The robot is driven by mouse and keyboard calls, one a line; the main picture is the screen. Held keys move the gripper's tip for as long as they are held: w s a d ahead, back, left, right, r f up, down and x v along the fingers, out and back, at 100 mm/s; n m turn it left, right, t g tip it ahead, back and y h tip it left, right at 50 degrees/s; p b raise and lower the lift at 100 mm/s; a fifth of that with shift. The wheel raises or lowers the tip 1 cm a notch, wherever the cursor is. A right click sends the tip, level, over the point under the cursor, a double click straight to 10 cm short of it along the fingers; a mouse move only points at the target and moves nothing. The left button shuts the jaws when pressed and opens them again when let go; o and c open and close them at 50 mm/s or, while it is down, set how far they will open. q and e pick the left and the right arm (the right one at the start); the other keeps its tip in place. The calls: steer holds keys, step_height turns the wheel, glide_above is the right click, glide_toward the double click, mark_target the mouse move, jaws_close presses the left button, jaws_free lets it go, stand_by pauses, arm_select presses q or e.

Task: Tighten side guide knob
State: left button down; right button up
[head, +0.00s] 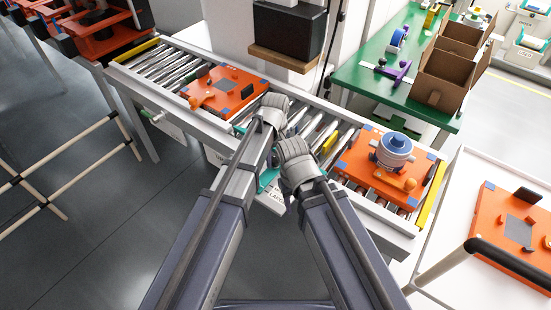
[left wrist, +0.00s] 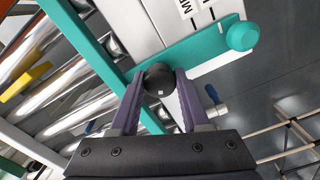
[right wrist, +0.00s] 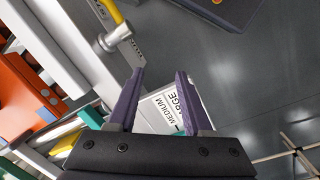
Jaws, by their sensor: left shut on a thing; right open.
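A round black knob (left wrist: 158,84) sits at the edge of a teal bracket (left wrist: 190,48) in the left wrist view. My left gripper (left wrist: 160,74) has its purple fingers on both sides of this knob and is shut on it. In the head view my left wrist (head: 272,108) is over the conveyor's near rail, and the knob is hidden below it. My right gripper (right wrist: 160,72) is open and empty, above a white plate (right wrist: 162,112) marked MEDIUM and LARGE. In the head view my right wrist (head: 295,163) is just right of and nearer than the left one.
A roller conveyor (head: 155,62) runs across, carrying an orange plate (head: 238,98) on the left and another orange plate (head: 352,164) with a blue-grey round part (head: 394,148) on the right. A teal knob (left wrist: 242,36) is at the bracket's end. A white cart (head: 480,165) stands at the right.

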mark_target(276, 158)
arm_select(q)
steer(key=m, duration=1.2)
steer(key=shift+w+m, duration=0.1)
steer(key=shift+m, duration=0.6)
steer(key=shift+c, duration=1.9)
jaws_free()
steer(key=shift+r, duration=0.1)
step_height(276, 158, up, 8)
steer(key=p, duration=0.8)
